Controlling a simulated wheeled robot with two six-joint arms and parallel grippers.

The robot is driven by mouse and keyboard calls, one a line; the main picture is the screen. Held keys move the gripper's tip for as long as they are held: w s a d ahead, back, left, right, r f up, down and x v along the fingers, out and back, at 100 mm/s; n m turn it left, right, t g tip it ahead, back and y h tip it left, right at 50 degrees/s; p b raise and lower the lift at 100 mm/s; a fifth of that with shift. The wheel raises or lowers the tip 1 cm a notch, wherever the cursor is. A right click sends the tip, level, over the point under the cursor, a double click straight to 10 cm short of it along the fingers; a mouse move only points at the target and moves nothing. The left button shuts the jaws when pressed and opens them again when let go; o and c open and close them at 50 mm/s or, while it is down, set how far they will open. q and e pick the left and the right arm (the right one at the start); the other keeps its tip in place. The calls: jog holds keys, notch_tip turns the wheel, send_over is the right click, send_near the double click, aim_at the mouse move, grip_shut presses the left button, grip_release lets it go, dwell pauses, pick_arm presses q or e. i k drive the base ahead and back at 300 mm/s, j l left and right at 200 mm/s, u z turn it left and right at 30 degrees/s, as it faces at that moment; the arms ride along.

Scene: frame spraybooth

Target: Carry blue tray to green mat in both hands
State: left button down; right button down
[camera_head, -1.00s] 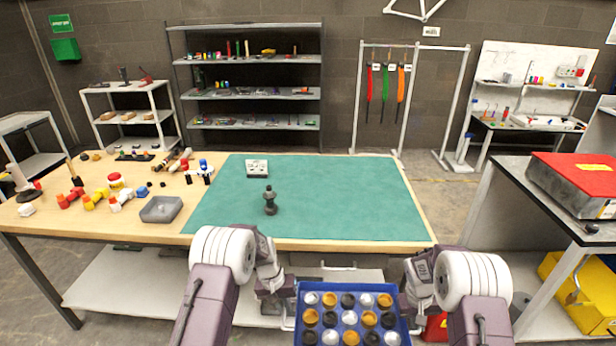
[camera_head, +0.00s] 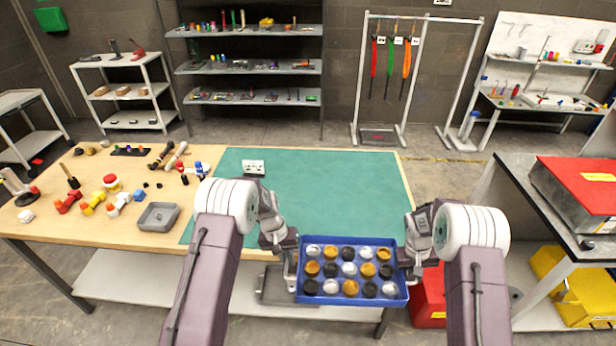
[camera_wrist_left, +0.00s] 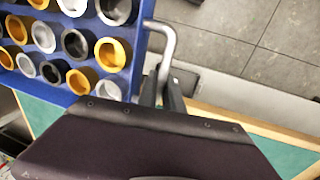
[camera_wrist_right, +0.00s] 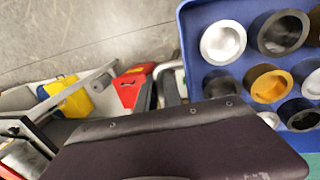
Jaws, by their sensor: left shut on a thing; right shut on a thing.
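The blue tray (camera_head: 352,240) holds rows of round black, silver and gold pieces. In the head view it is held level between my grippers, in front of the table's near edge. My left gripper (camera_head: 291,268) is shut on the tray's left handle (camera_wrist_left: 167,45). My right gripper (camera_head: 411,262) is shut on the tray's right side; its handle (camera_wrist_right: 166,70) is partly hidden in the right wrist view. The green mat (camera_head: 325,190) lies flat on the wooden table, just beyond the tray. My left arm hides part of the mat.
A small white block with dark marks (camera_head: 253,167) stands on the mat's far left. A grey bin (camera_head: 158,217) and several loose parts are on the table to the left. A red box (camera_head: 429,297) is below right. A side bench with a red-topped case (camera_head: 580,185) stands right.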

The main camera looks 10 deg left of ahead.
aim_at(352, 213)
jog(key=i, duration=1.05)
